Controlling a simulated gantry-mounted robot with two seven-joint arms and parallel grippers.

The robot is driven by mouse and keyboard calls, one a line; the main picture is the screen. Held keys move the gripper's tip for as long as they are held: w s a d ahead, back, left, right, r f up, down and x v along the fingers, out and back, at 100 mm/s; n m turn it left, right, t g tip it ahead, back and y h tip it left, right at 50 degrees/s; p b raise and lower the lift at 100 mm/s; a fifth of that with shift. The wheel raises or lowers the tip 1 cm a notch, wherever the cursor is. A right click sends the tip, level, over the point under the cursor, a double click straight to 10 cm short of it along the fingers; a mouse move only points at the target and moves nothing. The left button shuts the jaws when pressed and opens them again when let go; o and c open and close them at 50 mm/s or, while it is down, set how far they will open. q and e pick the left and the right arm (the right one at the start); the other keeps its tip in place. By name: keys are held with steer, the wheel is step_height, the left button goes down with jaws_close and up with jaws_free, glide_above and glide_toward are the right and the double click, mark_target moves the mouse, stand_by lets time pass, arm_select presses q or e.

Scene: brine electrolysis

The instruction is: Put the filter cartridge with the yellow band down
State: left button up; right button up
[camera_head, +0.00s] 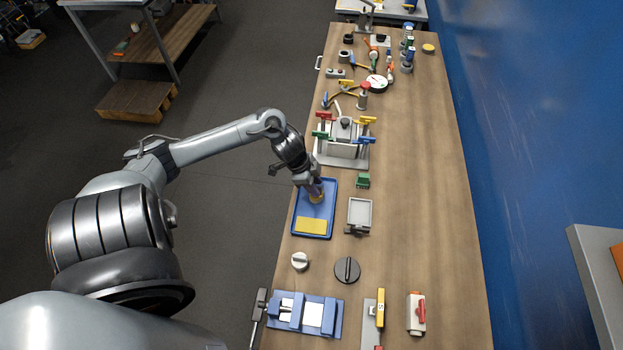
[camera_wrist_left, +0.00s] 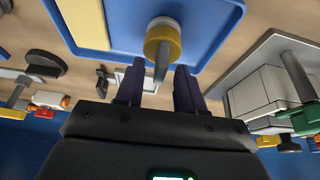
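The filter cartridge with the yellow band (camera_head: 317,199) is at the middle of the blue tray (camera_head: 299,213), right below my left gripper (camera_head: 315,190). In the left wrist view the cartridge (camera_wrist_left: 162,44) shows a pale end, a yellow band and a narrow grey stem. It appears to stand on the tray. The left gripper's two dark fingers (camera_wrist_left: 160,88) are apart, with the stem in line with the gap and visible space on both sides. The fingertips' contact is hidden in the head view. My right gripper is in neither view.
A yellow pad (camera_head: 311,226) lies at the tray's near end. The table's right side (camera_head: 425,180) is largely clear.

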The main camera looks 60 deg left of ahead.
arm_select(q)
steer(key=p+v, duration=0.2)
steer(key=v, duration=1)
steer(key=w+d+f+t+y, duration=0.25)
steer(key=d+f, duration=0.35)
steer(key=d, duration=0.6)
steer(key=s+d+r+n+g, duration=0.1)
steer(key=s+d+n, duration=0.1)
steer(key=s+d, duration=0.2)
steer(key=s+d+r+n+g, duration=0.1)
steer(key=s+d, duration=0.4)
steer(key=d, duration=0.5)
steer(key=shift+s+d+r+n, duration=0.25)
steer(key=shift+d+r+n, duration=0.25)
steer(key=shift+n, duration=0.5)
steer(key=shift+a+r+g, duration=0.1)
steer(key=shift+r+g, duration=0.05)
steer(key=shift+g, duration=0.1)
